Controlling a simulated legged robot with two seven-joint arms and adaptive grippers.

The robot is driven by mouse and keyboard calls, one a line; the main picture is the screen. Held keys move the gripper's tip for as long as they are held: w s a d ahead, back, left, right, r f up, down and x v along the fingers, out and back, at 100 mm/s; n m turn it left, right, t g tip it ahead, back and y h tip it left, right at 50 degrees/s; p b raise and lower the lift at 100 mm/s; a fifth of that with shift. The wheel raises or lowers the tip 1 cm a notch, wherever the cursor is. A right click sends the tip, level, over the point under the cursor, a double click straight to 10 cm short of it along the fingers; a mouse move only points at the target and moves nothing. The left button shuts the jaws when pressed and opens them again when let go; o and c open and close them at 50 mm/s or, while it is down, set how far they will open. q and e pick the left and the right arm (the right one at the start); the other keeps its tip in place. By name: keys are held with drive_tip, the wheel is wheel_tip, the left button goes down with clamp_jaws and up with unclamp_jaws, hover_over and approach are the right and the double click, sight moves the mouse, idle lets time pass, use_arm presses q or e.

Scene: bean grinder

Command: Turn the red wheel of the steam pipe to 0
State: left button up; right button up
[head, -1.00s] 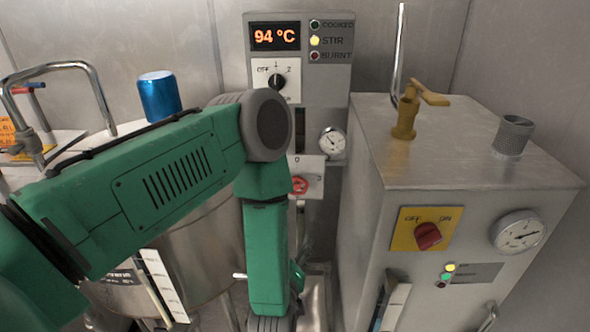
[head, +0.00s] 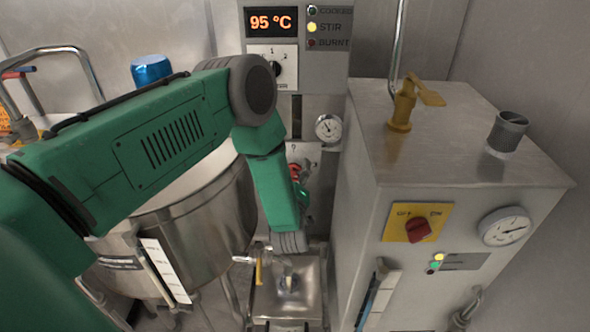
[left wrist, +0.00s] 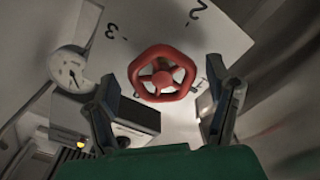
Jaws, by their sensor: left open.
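The red wheel (left wrist: 162,72) sits on a pale dial plate (left wrist: 203,25) in the left wrist view. The marks 3, 2 and 1 show around it. In the head view, the wheel (head: 294,171) shows only partly, beside my green forearm, which hides much of its plate (head: 313,150). My left gripper (left wrist: 168,92) is open, with one finger on each side of the wheel in the wrist picture. I see no contact with the wheel. The fingers are not clear in the head view. My right gripper is not in view.
A steel kettle (head: 205,240) stands left of the wheel. A steel cabinet (head: 365,235) with a yellow-backed red switch (head: 418,229) and a gauge (head: 505,227) stands right. A metal tray (head: 310,290) is below. The display (head: 271,22) reads 95 °C.

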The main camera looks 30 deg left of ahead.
use_arm(q)
drive_tip(key=shift+w+a+f, duration=0.15)
drive_tip(key=shift+w+a, duration=0.4)
drive_tip(key=shift+a, duration=0.1)
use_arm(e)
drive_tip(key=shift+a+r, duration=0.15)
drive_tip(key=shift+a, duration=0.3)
use_arm(q)
drive_tip(key=shift+d, duration=0.3)
drive_tip(key=c, duration=1.2)
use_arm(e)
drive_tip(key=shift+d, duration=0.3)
use_arm(q)
drive_tip(key=shift+a, duration=0.1)
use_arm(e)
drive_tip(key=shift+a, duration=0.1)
